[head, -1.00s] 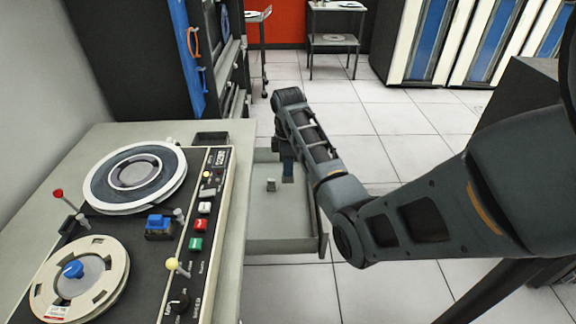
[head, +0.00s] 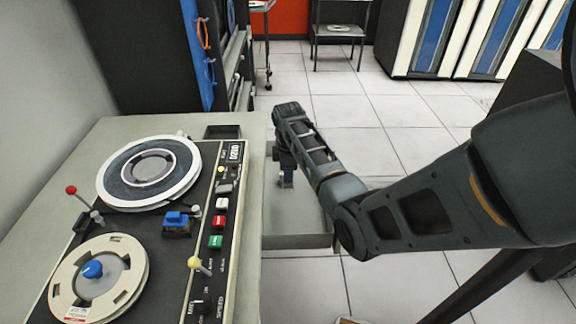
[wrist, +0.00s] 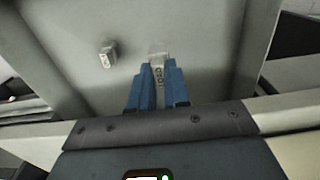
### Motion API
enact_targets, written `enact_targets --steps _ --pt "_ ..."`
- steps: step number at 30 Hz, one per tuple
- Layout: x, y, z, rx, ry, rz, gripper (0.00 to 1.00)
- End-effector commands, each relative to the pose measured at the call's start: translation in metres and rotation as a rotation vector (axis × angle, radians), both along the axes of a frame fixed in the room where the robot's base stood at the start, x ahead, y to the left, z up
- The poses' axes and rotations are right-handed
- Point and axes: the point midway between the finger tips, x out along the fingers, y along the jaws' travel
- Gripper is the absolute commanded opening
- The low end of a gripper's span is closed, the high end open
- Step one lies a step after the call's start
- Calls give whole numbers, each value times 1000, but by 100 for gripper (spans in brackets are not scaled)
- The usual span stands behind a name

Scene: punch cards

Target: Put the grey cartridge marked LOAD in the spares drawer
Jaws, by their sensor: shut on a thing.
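The open spares drawer (head: 295,241) is a shallow grey tray standing out from the right side of the desk. My gripper (head: 286,183) points down inside it, over the drawer floor. In the wrist view, my gripper's blue fingers (wrist: 158,85) are shut on a grey cartridge (wrist: 158,62) with dark lettering that looks like LOAD, though it is partly hidden. Another small grey cartridge (wrist: 107,56) lies in the drawer to the left of the fingers; its marking is too small to read. I cannot tell whether the held cartridge touches the drawer floor.
The desk (head: 120,131) carries two tape reels (head: 150,172), levers and coloured buttons. The drawer's walls are close around my gripper. A dark cabinet (head: 150,50) stands behind the desk.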

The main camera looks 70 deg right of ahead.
Motion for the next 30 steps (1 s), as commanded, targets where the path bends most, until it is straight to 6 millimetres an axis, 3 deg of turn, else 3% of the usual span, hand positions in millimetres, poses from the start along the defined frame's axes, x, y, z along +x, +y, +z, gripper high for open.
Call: enact_targets --steps 19,30 --pt "-1 -1 -49 -1 0 -1 0" --pt "0 0 -52 -1 0 -1 0"
